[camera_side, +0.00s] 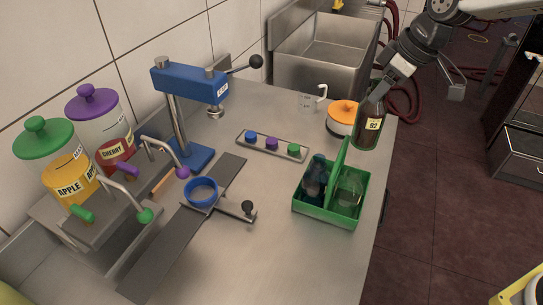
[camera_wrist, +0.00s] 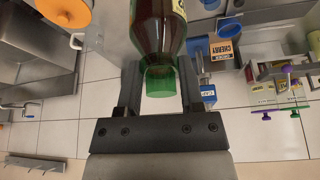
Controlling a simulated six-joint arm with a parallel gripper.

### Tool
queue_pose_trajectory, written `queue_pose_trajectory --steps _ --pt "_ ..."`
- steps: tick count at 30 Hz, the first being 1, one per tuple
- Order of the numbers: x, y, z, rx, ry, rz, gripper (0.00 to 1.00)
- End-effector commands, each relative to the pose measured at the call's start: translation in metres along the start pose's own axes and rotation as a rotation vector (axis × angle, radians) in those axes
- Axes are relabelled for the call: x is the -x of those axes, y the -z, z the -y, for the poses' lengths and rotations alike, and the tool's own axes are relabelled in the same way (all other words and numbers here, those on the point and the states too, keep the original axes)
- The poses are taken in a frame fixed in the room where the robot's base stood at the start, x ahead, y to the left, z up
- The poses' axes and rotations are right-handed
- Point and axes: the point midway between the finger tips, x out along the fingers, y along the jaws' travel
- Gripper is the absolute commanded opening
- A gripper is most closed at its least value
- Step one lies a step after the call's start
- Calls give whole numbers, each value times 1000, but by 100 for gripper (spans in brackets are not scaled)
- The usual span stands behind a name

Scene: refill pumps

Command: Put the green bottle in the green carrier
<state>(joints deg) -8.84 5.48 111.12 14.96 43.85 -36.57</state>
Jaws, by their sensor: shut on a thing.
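A dark bottle (camera_side: 368,132) with a pale label reading 92 hangs upright from my gripper (camera_side: 378,93). In the wrist view the bottle (camera_wrist: 157,30) looks brown, with a green end (camera_wrist: 160,82) between the two fingers of my gripper (camera_wrist: 160,90). My gripper is shut on it. The green carrier (camera_side: 325,217) stands on the counter, to the lower left of the held bottle. A green divider (camera_side: 340,158) rises from its middle. A dark blue bottle (camera_side: 315,178) stands in its left side and a clear greenish bottle (camera_side: 349,190) in its right.
An orange-lidded pot (camera_side: 343,113) stands just left of the held bottle. A tray (camera_side: 262,148) with coloured caps lies left of that. A blue capping press (camera_side: 188,82), a blue ring holder (camera_side: 201,192) and two pump jars stand further left. The counter in front of the carrier is bare.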

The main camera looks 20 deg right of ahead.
Motion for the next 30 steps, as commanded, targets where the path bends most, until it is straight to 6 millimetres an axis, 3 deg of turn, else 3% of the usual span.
queue_pose_trajectory --steps 6,12,30 --pt "-42 -18 0 -2 1 2 0" --pt "-62 -25 0 0 1 -1 0" --pt "-76 -31 0 0 1 -1 0"
